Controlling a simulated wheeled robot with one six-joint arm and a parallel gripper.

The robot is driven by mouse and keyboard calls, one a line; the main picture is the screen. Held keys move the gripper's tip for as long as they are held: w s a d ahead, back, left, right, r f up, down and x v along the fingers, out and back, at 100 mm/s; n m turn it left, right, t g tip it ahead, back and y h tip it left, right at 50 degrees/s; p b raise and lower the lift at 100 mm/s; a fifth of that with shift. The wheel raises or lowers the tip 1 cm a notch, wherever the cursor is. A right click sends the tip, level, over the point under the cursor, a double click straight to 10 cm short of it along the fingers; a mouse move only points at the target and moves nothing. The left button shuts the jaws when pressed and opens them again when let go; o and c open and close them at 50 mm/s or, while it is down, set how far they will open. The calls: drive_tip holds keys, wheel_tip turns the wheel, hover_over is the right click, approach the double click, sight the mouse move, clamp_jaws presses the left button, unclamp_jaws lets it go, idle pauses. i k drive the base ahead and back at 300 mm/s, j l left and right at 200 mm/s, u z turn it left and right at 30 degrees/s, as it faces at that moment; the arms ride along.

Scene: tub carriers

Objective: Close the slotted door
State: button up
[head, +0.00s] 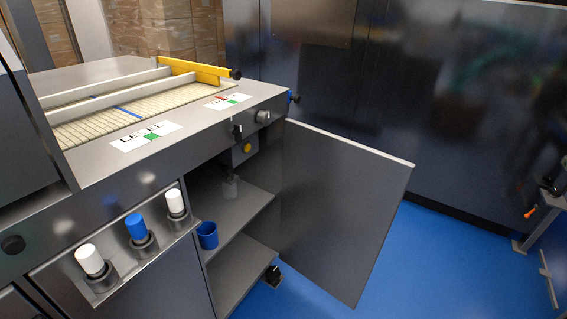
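A grey cabinet door (338,208) stands wide open at the right end of the grey machine (190,160). It meets the cabinet along its left edge and swings out over the blue floor. The face I see looks plain; no slots show on it, so I cannot tell whether it is the slotted door. My gripper is not in view.
A holder with white (90,260) and blue (136,228) capped pieces juts from the machine front, left of the opening. A metal frame (548,225) with an orange knob stands at the far right. Blue floor (425,265) is clear between door and frame. Dark panels close off the back.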

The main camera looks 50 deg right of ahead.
sight(341, 197)
drive_tip(key=l+u, duration=0.65)
drive_tip(key=u, duration=0.2)
drive_tip(key=k+l+u, duration=0.15)
drive_tip(key=l+u, duration=0.15)
drive_tip(key=u, duration=0.15)
drive_tip(key=k+l+u, duration=0.2)
drive_tip(key=u, duration=0.2)
drive_tip(key=k+l+u, duration=0.25)
drive_tip(key=u, duration=0.15)
drive_tip(key=k+l+u, duration=0.25)
drive_tip(key=u, duration=0.15)
drive_tip(key=k+u, duration=0.4)
drive_tip(key=k+l+z, duration=0.15)
drive_tip(key=k, duration=0.3)
drive_tip(key=k+l+z, duration=0.15)
drive_tip(key=k, duration=0.25)
drive_tip(key=k+l+z, duration=0.1)
drive_tip(key=k+l, duration=0.2)
drive_tip(key=k, duration=0.15)
drive_tip(key=k+l+z, duration=0.8)
drive_tip(key=k+l, duration=0.1)
